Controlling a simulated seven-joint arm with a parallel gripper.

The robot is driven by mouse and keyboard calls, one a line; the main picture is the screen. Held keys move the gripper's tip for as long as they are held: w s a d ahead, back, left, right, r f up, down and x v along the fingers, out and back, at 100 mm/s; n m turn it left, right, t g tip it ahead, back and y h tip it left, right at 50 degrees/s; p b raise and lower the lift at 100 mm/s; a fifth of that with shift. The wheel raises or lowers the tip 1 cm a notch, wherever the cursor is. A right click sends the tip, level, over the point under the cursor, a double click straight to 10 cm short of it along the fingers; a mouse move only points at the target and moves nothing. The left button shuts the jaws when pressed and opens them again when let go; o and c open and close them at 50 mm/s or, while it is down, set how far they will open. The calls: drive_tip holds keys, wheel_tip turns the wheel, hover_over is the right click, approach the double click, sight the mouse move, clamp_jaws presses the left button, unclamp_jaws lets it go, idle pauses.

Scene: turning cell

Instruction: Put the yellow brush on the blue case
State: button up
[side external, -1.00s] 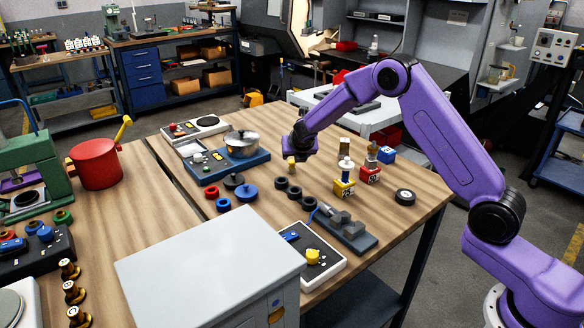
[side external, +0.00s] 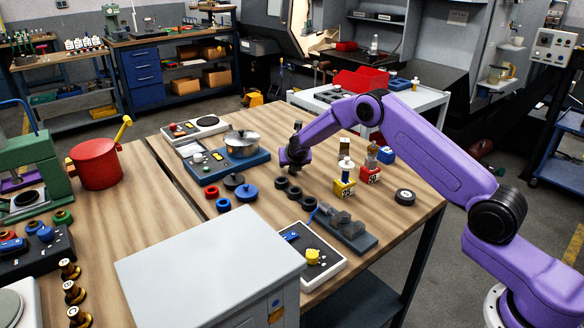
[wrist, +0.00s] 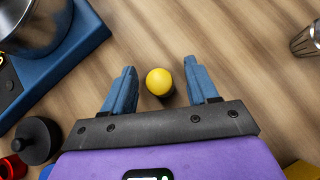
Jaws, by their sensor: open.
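The yellow brush shows in the wrist view as a round yellow top (wrist: 159,81), seen from above between my two open fingers; its lower part is hidden.
The metal pot (side external: 241,143) takes up the case's right part. Black rings (side external: 282,184), a blue lidded piece (side external: 246,192) and a dark knobbed piece (side external: 233,181) stand close to my gripper.

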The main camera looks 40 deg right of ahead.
clamp_jaws()
idle(0.3)
